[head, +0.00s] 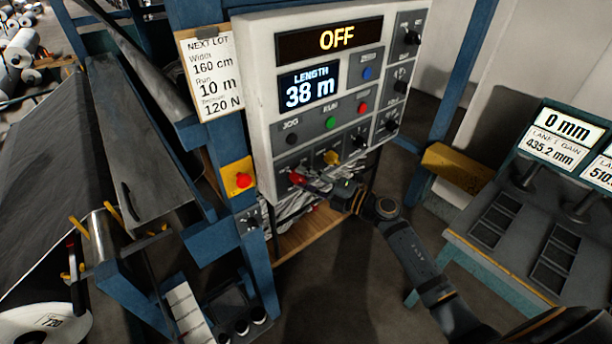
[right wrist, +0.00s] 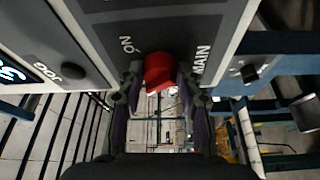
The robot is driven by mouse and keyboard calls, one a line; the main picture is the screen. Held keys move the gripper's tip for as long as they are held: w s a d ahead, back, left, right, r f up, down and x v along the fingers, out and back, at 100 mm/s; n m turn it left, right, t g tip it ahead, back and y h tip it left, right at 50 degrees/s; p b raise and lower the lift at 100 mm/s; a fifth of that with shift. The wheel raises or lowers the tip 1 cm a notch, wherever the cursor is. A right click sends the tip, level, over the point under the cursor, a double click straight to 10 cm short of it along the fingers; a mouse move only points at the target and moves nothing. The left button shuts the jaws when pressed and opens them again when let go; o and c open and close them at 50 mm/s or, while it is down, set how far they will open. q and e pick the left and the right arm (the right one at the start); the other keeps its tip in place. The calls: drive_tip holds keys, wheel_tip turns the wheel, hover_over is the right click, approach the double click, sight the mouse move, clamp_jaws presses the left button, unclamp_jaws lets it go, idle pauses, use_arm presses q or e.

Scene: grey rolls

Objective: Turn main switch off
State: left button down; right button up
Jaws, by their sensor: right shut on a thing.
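The main switch is a red knob (head: 296,177) at the lower left of the white control panel (head: 262,75). In the right wrist view the red knob (right wrist: 158,70) sits between my fingers, with "MAIN" lettered on one side and "ON" on the other. My right gripper (head: 310,184) is shut on this knob, reaching in from the lower right. The fingers hide part of the knob, so its exact pointing is hard to tell. My left gripper is not in view.
Beside the knob is a yellow knob (head: 332,158); above are a green button (head: 330,122) and a red button (head: 362,107). A red emergency button (head: 243,180) on a yellow box is left of the panel. A lane desk (head: 470,250) stands at right.

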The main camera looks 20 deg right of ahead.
drive_tip(key=shift+n, duration=0.5)
drive_tip(key=shift+p, duration=0.35)
drive_tip(key=o, duration=1.2)
drive_tip(key=shift+d, duration=0.1)
drive_tip(key=shift+r+v, duration=0.15)
drive_tip(key=shift+v, duration=2.8)
drive_tip(key=shift+r+v, duration=0.15)
drive_tip(key=shift+v, duration=2.85)
